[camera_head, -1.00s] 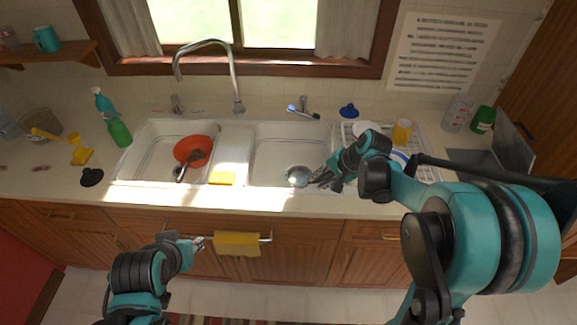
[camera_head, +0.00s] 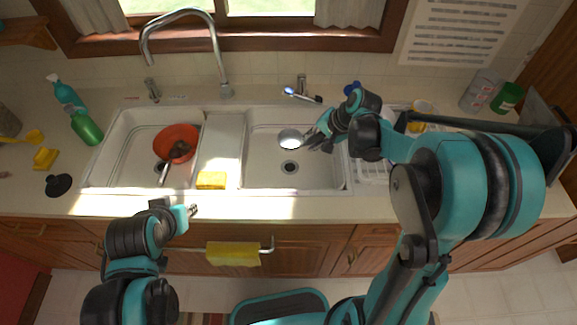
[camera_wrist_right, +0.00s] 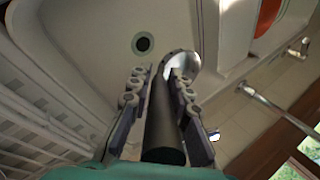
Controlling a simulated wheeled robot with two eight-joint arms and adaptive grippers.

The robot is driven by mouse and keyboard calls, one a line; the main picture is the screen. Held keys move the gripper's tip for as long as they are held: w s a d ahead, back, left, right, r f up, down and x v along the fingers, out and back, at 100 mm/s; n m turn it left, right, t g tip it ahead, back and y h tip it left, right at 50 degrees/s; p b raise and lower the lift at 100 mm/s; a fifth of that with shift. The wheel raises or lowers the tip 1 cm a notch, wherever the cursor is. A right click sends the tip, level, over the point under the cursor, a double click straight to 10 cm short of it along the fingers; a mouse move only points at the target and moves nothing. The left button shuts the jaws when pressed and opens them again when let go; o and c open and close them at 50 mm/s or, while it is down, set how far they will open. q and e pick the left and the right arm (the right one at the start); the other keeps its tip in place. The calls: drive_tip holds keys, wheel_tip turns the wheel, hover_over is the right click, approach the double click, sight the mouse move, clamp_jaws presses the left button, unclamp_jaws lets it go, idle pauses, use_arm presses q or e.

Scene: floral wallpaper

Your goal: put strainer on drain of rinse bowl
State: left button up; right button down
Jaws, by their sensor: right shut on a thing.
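The rinse bowl looks to be the right sink basin (camera_head: 262,150). Its dark round drain (camera_head: 290,167) is uncovered and also shows in the right wrist view (camera_wrist_right: 143,43). My right gripper (camera_head: 318,138) is shut on the dark handle of a ladle-like utensil (camera_head: 290,138). Its round metal head also shows in the right wrist view (camera_wrist_right: 184,62), beside the drain. I cannot tell whether this utensil is the strainer. A black knobbed disc (camera_head: 59,184) lies on the left counter. My left gripper (camera_head: 191,211) is empty near the counter's front edge; its opening is unclear.
The left basin (camera_head: 130,150) holds an orange bowl (camera_head: 177,141) with a utensil. A yellow sponge (camera_head: 211,180) lies on the divider's front. The tall faucet (camera_head: 218,60) rises behind.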

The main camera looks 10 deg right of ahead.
drive_tip(key=f+b, duration=0.3)
drive_tip(key=f, duration=0.2)
drive_tip(key=f+b, duration=0.3)
drive_tip(key=f, duration=0.2)
drive_tip(key=f+b, duration=0.2)
drive_tip(key=f, duration=0.3)
drive_tip(key=shift+w+f+b, duration=0.2)
drive_tip(key=shift+w+b, duration=0.05)
drive_tip(key=shift+b, duration=0.15)
drive_tip(key=shift+r, duration=0.1)
